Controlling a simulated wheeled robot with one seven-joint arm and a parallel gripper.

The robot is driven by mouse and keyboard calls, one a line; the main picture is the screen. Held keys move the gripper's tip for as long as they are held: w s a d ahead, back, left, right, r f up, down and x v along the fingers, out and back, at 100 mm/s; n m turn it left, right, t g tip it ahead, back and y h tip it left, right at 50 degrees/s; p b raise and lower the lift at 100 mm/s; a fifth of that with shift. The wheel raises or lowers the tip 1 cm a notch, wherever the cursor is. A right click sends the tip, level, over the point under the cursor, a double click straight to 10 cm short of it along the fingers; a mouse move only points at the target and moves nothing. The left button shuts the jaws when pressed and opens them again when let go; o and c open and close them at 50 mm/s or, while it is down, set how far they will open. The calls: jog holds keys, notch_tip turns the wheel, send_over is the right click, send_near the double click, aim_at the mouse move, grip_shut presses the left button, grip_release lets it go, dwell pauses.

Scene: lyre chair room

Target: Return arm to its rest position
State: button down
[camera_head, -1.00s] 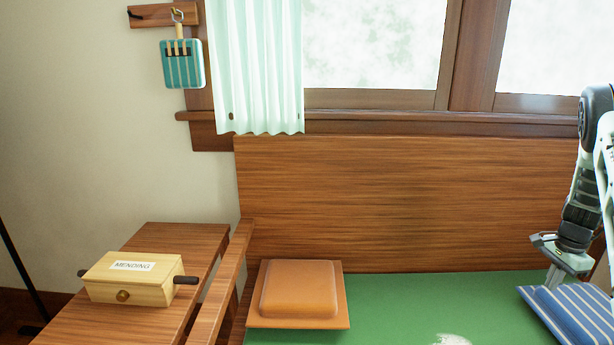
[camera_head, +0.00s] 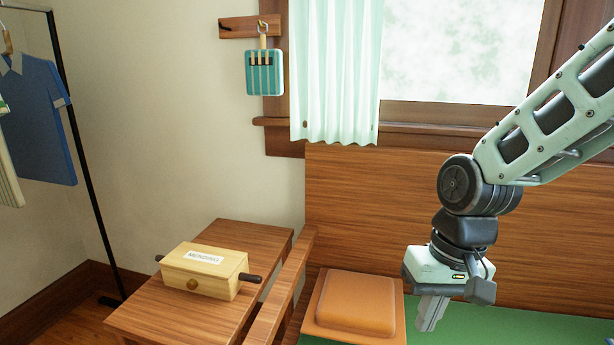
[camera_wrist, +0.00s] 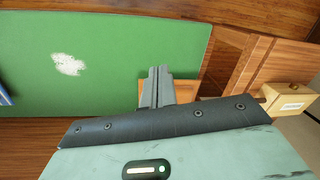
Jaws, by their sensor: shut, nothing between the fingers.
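My gripper (camera_head: 428,322) is at the lower right of the head view, fingers pointing down, just right of an orange cushion and above the green seat. In the wrist view my gripper (camera_wrist: 157,75) has its two fingers close together, with nothing between them. My arm reaches in from the right edge of the head view, bent at a dark joint.
The orange cushioned board (camera_head: 354,303) lies by the bench arm. The green seat (camera_wrist: 110,60) bears a white patch. A MENDING box (camera_head: 204,269) stands on the wooden side table (camera_head: 150,313). Clothes (camera_head: 38,118) hang at left. A teal-striped pouch (camera_head: 264,72) hangs by the curtain (camera_head: 335,75).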

jog(key=s+a+r+n+h, duration=0.1)
jog(key=s+a+n, duration=0.15)
jog(key=s, duration=0.45)
jog(key=s+a+n, duration=0.2)
jog(key=s+n, duration=0.2)
jog(key=s, duration=0.2)
notch_tip(320, 180, up, 18)
jog(key=p, duration=1.8)
jog(key=shift+s+a+r, duration=0.15)
jog(key=shift+s, duration=0.3)
jog(key=shift+n, duration=0.25)
